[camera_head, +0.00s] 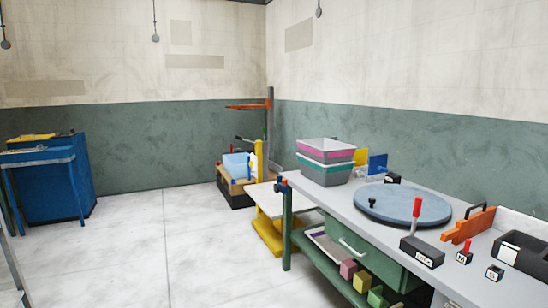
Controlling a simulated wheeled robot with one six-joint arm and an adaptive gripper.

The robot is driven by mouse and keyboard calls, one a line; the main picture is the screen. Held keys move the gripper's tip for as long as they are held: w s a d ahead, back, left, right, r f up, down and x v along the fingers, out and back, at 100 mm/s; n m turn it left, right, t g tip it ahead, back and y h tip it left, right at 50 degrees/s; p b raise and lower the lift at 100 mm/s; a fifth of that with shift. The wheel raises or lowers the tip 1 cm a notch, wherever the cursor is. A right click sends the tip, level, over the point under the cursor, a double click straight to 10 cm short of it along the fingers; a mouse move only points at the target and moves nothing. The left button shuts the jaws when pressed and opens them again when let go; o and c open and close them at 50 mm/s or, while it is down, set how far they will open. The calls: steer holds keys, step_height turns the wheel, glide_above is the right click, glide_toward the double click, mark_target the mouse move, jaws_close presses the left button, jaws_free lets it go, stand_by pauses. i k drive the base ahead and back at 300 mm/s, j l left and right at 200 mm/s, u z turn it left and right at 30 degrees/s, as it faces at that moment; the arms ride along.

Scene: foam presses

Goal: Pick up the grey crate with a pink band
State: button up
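The grey crate with a pink band (327,154) is in a stack at the far left end of the workbench, in the head view. It appears to be the upper crate, upright, with its grey top showing. A second grey crate with a teal band (325,175) appears to be directly under it, resting on the bench. My gripper is not in view, and nothing is seen touching the stack.
The grey workbench (385,228) holds a round blue-grey disc (403,205) right of the crates. Red-handled devices and orange parts stand farther right. A low yellow-based table (281,205) stands left of the bench. A blue cabinet (58,185) stands far left. The floor (150,250) between is clear.

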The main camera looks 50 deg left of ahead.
mark_target(324, 152)
steer(key=u, duration=1.85)
steer(key=i+u, duration=0.2)
steer(key=i, duration=3)
steer(key=i+z, duration=0.25)
steer(key=z, duration=0.15)
steer(key=i+j+z, duration=0.15)
steer(key=z, duration=0.25)
steer(key=i+j+z, duration=0.2)
steer(key=z, duration=0.45)
